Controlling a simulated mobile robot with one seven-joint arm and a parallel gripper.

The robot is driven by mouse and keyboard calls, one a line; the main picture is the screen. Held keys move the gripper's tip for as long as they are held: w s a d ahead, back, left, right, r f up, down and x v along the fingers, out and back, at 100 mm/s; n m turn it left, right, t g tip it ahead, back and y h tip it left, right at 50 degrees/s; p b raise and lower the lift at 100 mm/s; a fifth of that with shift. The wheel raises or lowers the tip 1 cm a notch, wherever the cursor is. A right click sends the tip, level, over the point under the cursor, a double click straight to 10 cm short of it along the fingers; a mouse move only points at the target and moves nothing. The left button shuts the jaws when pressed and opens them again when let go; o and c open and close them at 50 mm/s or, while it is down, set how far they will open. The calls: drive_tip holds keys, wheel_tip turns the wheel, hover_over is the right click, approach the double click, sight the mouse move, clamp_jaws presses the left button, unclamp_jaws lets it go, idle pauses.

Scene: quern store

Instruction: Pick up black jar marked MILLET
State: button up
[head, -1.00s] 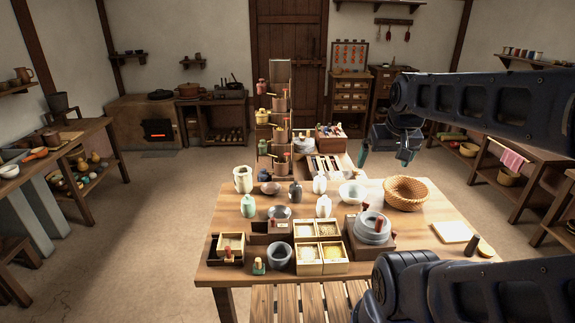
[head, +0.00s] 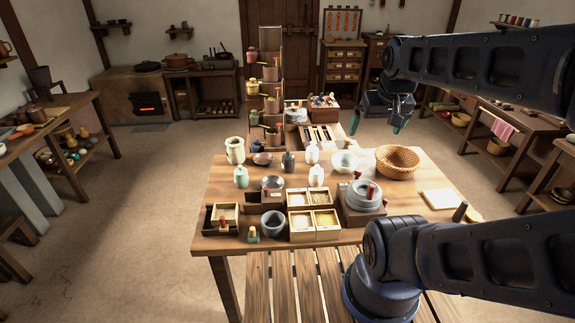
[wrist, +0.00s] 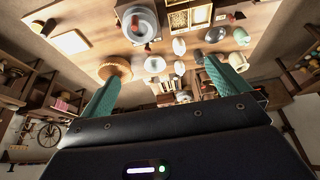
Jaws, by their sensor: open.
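A dark, narrow-necked jar (head: 289,161) stands upright on the wooden table (head: 410,212), between a grey bowl and a white jar. It is the likeliest black jar, but I cannot read any marking on it. Another dark jar (head: 257,146) stands behind the table's far edge, partly hidden. My gripper (head: 381,121) is open and empty, up beyond the basket and to the right of the jars, well apart from them. In the wrist view its two green fingers are spread, with the table and its vessels beyond them.
A wicker basket (head: 397,161), a white bowl (head: 344,162) and pale jars (head: 313,153) stand near the dark jar. A stone quern (head: 362,194) and grain boxes (head: 314,225) are nearer. A tall stepped rack (head: 270,90) rises behind the table. A slatted bench (head: 290,285) is in front.

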drive_tip(key=c, duration=0.3)
drive_tip(key=shift+w, duration=0.1)
drive_tip(key=m+g+h, duration=0.1)
drive_tip(key=m+h, duration=0.2)
drive_tip(key=m, duration=0.5)
hover_over(287, 157)
drive_tip(key=s+a, duration=0.2)
wheel_tip(287, 157, down, 32)
drive_tip(key=shift+s+x, duration=0.1)
drive_tip(key=shift+x, duration=2.4)
drive_tip(key=shift+s+x, duration=0.15)
drive_tip(key=shift+x, duration=2.4)
